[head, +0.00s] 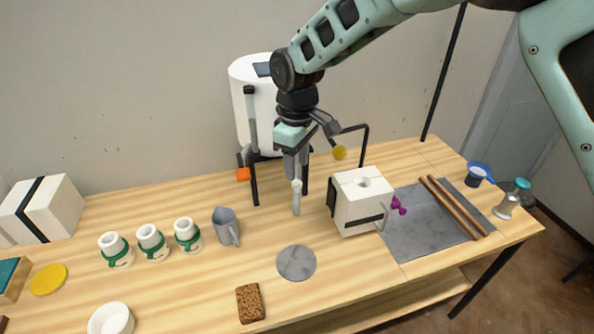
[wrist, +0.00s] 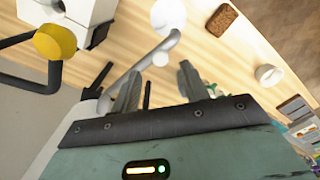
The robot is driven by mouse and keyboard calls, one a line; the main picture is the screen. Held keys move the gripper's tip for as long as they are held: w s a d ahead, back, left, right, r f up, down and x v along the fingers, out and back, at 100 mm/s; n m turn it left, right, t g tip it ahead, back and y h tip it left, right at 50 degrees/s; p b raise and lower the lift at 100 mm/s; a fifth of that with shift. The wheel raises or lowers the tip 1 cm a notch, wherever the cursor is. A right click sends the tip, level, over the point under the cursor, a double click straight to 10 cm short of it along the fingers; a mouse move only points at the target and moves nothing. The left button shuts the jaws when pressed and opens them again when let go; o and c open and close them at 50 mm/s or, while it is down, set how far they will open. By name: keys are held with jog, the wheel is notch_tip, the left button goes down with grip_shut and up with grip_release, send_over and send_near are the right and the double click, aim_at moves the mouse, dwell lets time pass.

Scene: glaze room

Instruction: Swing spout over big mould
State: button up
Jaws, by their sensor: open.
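The spout (head: 296,203) is a grey bent tube with a small white knob (head: 296,184), at the middle of the bench in front of the white tank (head: 240,85). The big mould (head: 351,212), a white block with a hole on top, stands to the right of the spout; the spout's end is apart from it. My gripper (head: 294,170) points down just above the knob. In the wrist view my gripper (wrist: 158,82) is open, with the knob (wrist: 160,59) showing between its fingertips and the tube (wrist: 138,68) crossing beside. Contact cannot be told.
A black frame with a yellow disc (head: 340,152) stands behind the big mould. A grey round slab (head: 297,263) and a brown sponge (head: 250,303) lie in front. A grey jug (head: 224,225) and small green-banded moulds (head: 151,241) stand left. Two wooden rods (head: 452,207) lie right.

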aim_at(297, 182)
jog(key=shift+f+p, duration=0.55)
jog(key=shift+f, duration=1.8)
grip_shut()
jog(key=w+d+n+b, duration=0.1)
jog(key=d+n, duration=0.3)
jog(key=d, duration=0.2)
jog(key=shift+n, duration=0.3)
grip_release()
